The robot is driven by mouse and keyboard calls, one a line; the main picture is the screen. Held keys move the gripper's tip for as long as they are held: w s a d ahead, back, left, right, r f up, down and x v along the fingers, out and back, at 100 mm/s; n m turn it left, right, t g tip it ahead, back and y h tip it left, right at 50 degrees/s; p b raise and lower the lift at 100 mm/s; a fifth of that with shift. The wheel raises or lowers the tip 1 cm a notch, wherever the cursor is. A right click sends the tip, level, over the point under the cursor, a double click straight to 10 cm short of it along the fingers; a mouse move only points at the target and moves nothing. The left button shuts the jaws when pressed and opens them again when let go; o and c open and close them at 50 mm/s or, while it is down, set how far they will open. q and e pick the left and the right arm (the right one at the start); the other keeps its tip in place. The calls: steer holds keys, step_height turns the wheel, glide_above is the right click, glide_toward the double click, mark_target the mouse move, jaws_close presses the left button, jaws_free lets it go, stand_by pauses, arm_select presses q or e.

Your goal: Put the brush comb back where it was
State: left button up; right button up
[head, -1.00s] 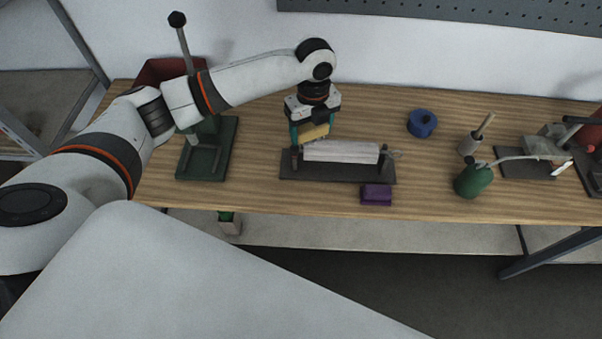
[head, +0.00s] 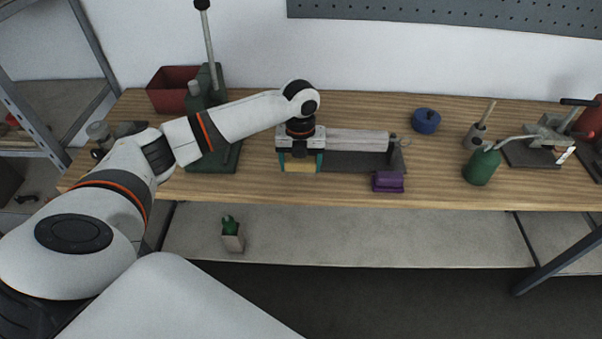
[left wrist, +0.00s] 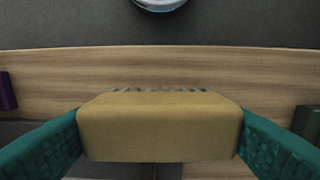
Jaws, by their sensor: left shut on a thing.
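The brush comb (head: 299,166) is a tan block held between the teal fingers of my left gripper (head: 300,160). It fills the middle of the left wrist view (left wrist: 160,127), with a row of short grey teeth along its far edge. The gripper is over the left end of a fixture with a pale roller (head: 355,140) on a dark base plate (head: 350,162), and hides that end. I cannot tell whether the comb touches anything below. My right gripper is not in view.
A purple block (head: 388,181) sits at the front of the fixture. A green press (head: 215,155) and red bin (head: 172,88) stand left. A blue spool (head: 425,121), brush pot (head: 474,137) and green can (head: 481,167) are right. The table's front edge is close.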

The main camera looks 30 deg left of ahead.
mark_target(300, 173)
arm_select(q)
step_height(300, 173, down, 4)
steer(key=shift+s+d+r+p, duration=0.1)
steer(key=shift+s+r+p, duration=0.1)
steer(key=shift+p, duration=0.15)
steer(key=shift+w+f, duration=0.15)
steer(key=shift+f, duration=0.05)
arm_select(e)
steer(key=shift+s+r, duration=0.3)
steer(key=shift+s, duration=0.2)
arm_select(q)
steer(key=o, duration=0.9)
steer(key=shift+f, duration=0.1)
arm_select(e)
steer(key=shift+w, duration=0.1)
arm_select(q)
step_height(300, 173, up, 12)
steer(key=shift+r+b, duration=0.2)
steer(key=shift+b, duration=0.9)
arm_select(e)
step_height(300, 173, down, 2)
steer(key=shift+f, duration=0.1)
